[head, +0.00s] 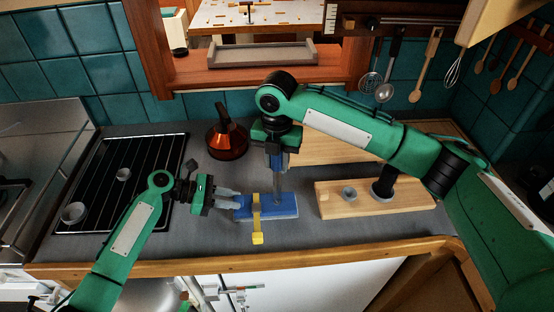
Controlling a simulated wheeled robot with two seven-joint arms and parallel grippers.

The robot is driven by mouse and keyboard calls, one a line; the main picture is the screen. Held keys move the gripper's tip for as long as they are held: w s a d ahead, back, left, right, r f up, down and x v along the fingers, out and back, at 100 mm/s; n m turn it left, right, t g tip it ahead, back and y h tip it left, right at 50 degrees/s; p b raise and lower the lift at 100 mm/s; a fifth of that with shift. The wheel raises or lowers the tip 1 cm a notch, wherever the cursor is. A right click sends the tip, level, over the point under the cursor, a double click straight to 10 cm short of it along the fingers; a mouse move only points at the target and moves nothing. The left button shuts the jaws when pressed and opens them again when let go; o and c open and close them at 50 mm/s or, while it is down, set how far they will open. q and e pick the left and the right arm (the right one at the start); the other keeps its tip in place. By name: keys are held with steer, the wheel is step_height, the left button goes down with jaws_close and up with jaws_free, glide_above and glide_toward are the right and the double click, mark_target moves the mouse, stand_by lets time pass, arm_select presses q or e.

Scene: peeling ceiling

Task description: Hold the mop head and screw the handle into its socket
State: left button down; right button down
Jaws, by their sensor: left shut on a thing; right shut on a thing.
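The blue mop head (283,207) lies flat on the grey counter, with a yellow strip (256,226) across it that reaches past its front edge. My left gripper (237,200) comes in from the left and is shut on the mop head's left end. My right gripper (278,197) points straight down over the mop head's right half, with its fingertips close to its top. It is shut on a slim upright piece, seemingly the handle, mostly hidden by the fingers. The socket is hidden, and I cannot tell whether the handle sits in it.
A wooden block (335,206) with a grey ring (349,194) and a black upright part stands to the right. An orange-brown kettle (228,140) stands behind. A black hob grate (112,190) lies left. The counter's wooden front edge (330,250) is close. Utensils hang at the back right.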

steer(key=m, duration=0.4)
steer(key=shift+m, duration=0.7)
steer(key=m, duration=0.3)
steer(key=shift+m, duration=0.3)
steer(key=m, duration=0.2)
steer(key=shift+m, duration=0.4)
steer(key=shift+w+m, duration=0.1)
steer(key=shift+m, duration=0.8)
